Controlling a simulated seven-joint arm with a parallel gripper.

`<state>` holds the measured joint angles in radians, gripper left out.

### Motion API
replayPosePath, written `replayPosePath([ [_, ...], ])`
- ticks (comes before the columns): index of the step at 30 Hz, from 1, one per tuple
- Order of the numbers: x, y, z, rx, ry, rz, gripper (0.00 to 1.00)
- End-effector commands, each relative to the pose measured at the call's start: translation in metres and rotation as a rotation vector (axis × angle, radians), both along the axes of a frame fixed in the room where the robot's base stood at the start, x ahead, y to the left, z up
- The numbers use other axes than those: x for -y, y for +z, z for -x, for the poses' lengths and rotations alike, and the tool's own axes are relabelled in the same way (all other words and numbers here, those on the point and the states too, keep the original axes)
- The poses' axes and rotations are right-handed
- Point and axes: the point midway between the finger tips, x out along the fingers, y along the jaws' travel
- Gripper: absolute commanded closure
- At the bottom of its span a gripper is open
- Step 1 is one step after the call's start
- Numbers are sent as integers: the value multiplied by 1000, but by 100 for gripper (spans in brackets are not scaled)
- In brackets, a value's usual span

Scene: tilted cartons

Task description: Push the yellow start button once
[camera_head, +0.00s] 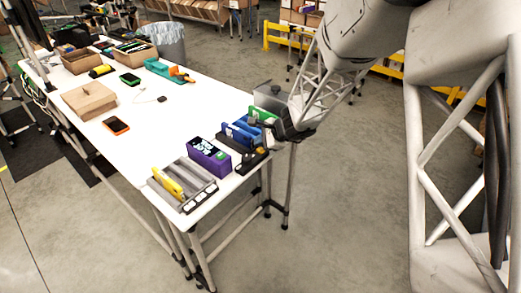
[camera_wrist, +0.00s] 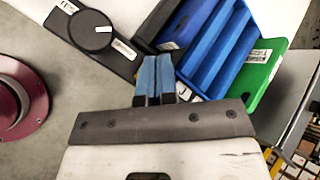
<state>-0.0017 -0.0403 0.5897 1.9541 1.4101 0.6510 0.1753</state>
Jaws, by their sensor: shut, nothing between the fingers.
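I cannot make out a yellow start button in either view. The only yellow part among the near devices is a handle-like bar (camera_head: 168,183) on a grey device at the table's near end. My gripper (camera_head: 252,124) is over the table's right edge, by the blue and green devices. In the wrist view, its blue-grey fingers (camera_wrist: 155,78) are together and empty. They point at a black device with a round knob (camera_wrist: 90,30) and a ribbed blue tray (camera_wrist: 215,48). A green panel (camera_wrist: 262,75) is right of the tray. Contact with these cannot be told.
A purple box (camera_head: 209,156) stands between the grey device and the blue one. The white table (camera_head: 165,120) has clear room in its middle. A brown carton (camera_head: 89,100), an orange-edged handheld (camera_head: 116,125) and a green-edged one (camera_head: 130,79) lie farther left.

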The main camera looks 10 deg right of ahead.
Motion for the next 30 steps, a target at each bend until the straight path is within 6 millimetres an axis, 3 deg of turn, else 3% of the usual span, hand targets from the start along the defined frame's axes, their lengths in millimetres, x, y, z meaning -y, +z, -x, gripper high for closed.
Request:
replayPosePath([
  [30,0,-9,0,0,0,0,100],
])
